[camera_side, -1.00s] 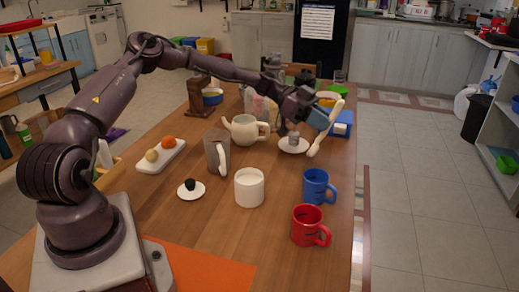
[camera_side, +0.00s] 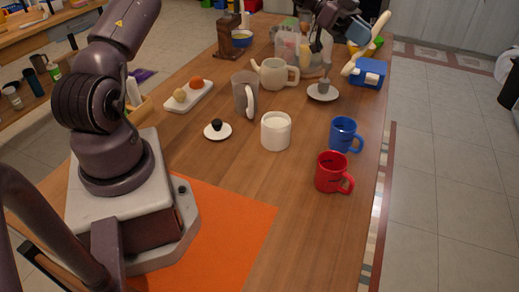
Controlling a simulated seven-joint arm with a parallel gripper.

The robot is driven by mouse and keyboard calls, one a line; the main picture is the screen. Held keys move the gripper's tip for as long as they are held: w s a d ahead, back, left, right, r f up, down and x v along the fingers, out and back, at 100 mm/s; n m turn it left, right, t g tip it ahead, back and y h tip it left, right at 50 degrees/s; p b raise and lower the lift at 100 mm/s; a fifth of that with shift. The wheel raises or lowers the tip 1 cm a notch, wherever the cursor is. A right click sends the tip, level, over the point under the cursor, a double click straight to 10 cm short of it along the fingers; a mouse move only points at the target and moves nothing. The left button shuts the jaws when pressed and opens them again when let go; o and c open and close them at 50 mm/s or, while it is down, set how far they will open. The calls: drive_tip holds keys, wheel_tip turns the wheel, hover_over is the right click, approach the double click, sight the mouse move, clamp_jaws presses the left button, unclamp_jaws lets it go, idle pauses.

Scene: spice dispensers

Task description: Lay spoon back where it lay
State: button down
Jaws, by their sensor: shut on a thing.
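A long pale, cream-coloured spoon (camera_side: 367,45) slants up to the right near the far right edge of the table. My gripper (camera_side: 360,32), with a light blue finger, is shut on it around its middle. The spoon's lower end is beside the blue box (camera_side: 369,73) and above and right of a white saucer (camera_side: 323,96). A small grey thing (camera_side: 324,86) stands on the saucer. I cannot tell how high the spoon is above the table. The top of my arm is cut off by the picture.
A teapot (camera_side: 273,73), grey pitcher (camera_side: 246,94), white cup (camera_side: 276,131), blue mug (camera_side: 345,134) and red mug (camera_side: 333,173) stand on the table (camera_side: 290,210). A clear container (camera_side: 290,46) is left of the gripper. The front right of the table is clear.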

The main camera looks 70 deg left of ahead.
drive_tip(key=s+d+f+m+g+y, duration=0.3)
drive_tip(key=s+d+f+g, duration=0.2)
drive_tip(key=s+d, duration=0.35)
drive_tip(key=s+a+r+y, duration=0.3)
drive_tip(key=s+y, duration=0.1)
drive_tip(key=s, duration=0.4)
drive_tip(key=s+a+r+y, duration=0.3)
drive_tip(key=s+a, duration=0.1)
drive_tip(key=s, duration=0.5)
drive_tip(key=g+y, duration=0.1)
drive_tip(key=y, duration=0.1)
hover_over(258, 175)
wheel_tip(258, 175, down, 21)
drive_tip(key=shift+f, duration=4.4)
drive_tip(key=shift+f+n, duration=0.1)
drive_tip(key=shift+n, duration=0.2)
drive_tip(key=c, duration=1.1)
unclamp_jaws()
